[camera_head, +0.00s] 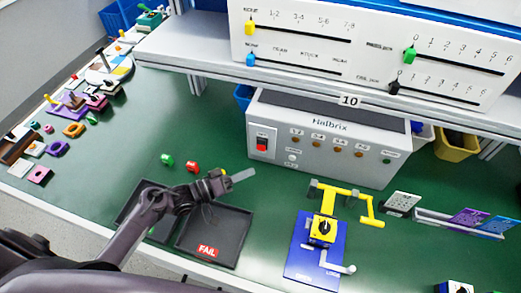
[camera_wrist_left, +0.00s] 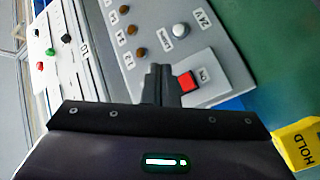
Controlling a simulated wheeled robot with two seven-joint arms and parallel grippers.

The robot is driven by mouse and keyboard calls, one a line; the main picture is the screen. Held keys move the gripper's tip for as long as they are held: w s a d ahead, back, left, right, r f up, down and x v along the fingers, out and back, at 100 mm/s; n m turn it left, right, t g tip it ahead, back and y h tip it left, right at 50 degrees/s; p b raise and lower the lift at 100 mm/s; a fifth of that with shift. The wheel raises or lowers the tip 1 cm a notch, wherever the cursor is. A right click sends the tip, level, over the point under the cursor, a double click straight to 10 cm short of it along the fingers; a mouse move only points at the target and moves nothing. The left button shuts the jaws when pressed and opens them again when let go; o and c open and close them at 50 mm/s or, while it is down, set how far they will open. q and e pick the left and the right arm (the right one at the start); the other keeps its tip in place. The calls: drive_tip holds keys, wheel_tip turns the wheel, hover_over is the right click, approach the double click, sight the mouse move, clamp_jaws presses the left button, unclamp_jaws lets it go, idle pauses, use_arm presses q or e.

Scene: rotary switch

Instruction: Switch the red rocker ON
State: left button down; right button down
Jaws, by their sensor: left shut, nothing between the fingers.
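The red rocker (camera_head: 262,144) sits on a white plate at the left end of the grey Halbrix box (camera_head: 330,152). In the left wrist view the red rocker (camera_wrist_left: 188,82) shows just right of the fingertips, on its pale plate marked ON. Whether it is pressed on or off I cannot tell. My left gripper (camera_head: 248,173) is shut and empty, in front of and below the rocker, with its fingers pointing right in the head view. In the left wrist view its dark fingers (camera_wrist_left: 158,75) partly cover the box front; a gap to the rocker is unclear. My right gripper is not in view.
The box front also carries several brown knobs and a white button (camera_wrist_left: 181,30). A shelf (camera_head: 300,82) with a slider panel stands above. Dark trays (camera_head: 240,240), one marked FAIL, lie below my arm.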

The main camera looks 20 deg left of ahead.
sight(265, 150)
use_arm(q)
drive_tip(key=w+f+b, duration=0.1)
drive_tip(key=w+b, duration=0.3)
drive_tip(key=w, duration=0.3)
drive_tip(key=shift+d, duration=0.15)
idle(1.6)
drive_tip(key=shift+w, duration=0.1)
drive_tip(key=shift+w+b, duration=0.3)
drive_tip(key=shift+b, duration=0.05)
drive_tip(key=shift+w+f, duration=0.1)
drive_tip(key=shift+w, duration=0.25)
idle(0.8)
